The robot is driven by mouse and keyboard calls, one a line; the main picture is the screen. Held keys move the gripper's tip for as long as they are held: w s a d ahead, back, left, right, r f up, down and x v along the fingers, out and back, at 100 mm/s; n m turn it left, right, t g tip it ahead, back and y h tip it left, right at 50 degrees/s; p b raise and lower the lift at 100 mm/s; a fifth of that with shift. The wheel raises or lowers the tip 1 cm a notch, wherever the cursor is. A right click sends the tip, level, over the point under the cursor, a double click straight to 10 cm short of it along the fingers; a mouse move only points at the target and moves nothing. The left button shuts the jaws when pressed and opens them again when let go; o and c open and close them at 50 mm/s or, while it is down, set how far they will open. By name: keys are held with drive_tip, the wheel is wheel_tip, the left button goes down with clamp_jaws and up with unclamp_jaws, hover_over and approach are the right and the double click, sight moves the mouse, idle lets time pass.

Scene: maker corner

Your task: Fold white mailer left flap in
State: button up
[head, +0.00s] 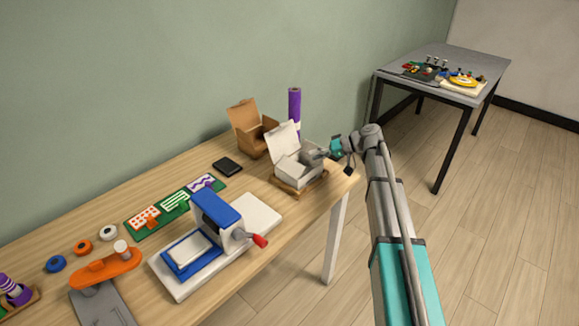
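The white mailer (297,173) sits on a small wooden tray (301,189) near the right end of the workbench. Its lid stands up at the back and leans left. My arm reaches in from the right, and my gripper (322,154) is at the mailer's right side, close to its upper edge. The gripper is small and dark here; I cannot tell whether its fingers are open or touch the cardboard. The mailer's side flaps are too small to make out clearly, and the gripper covers part of the right side.
Behind the mailer stand an open brown box (250,131) and a purple roll (294,104). A black flat case (227,167) lies to the left. A blue and white press (216,212) with a red-tipped handle stands in front. A grey table (440,60) is at the back right.

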sight(289, 163)
drive_tip(key=b+x, duration=0.3)
drive_tip(key=x, duration=0.7)
drive_tip(key=shift+b, duration=0.3)
drive_tip(key=shift+c, duration=0.3)
clamp_jaws()
